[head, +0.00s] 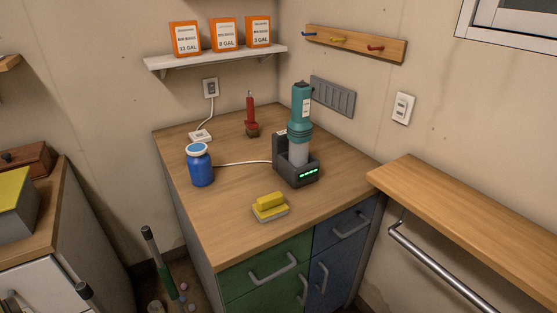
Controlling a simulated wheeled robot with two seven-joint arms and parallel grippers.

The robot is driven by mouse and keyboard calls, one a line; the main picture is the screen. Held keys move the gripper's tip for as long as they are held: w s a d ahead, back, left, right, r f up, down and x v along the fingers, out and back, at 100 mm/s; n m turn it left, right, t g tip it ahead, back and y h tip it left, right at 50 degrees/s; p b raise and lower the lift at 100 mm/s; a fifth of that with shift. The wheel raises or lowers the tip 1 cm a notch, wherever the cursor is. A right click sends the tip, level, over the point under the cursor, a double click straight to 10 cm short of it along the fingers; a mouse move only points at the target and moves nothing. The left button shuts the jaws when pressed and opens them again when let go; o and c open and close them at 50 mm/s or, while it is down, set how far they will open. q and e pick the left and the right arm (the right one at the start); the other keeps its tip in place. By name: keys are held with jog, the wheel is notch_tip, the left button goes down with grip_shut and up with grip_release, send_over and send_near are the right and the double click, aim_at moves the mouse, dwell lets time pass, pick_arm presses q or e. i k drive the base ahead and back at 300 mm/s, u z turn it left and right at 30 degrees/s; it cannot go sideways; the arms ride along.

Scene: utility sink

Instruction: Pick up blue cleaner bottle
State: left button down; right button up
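The blue cleaner bottle (201,170) stands upright on the left part of the wooden counter (210,215) in the head view. It has a white and light blue cap, and nothing touches it from above. Neither of my grippers can be made out in this view.
A teal device (299,115) stands in a dark charging dock (300,175) right of the bottle. A white cable crosses between them. A yellow sponge (270,203) lies near the front. A red tool (251,117) stands at the back. A shelf (215,58) with orange boxes hangs above.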

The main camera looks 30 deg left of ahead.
aim_at(200, 166)
jog(key=z, duration=0.35)
jog(key=i, duration=0.15)
jog(key=u, duration=2.4)
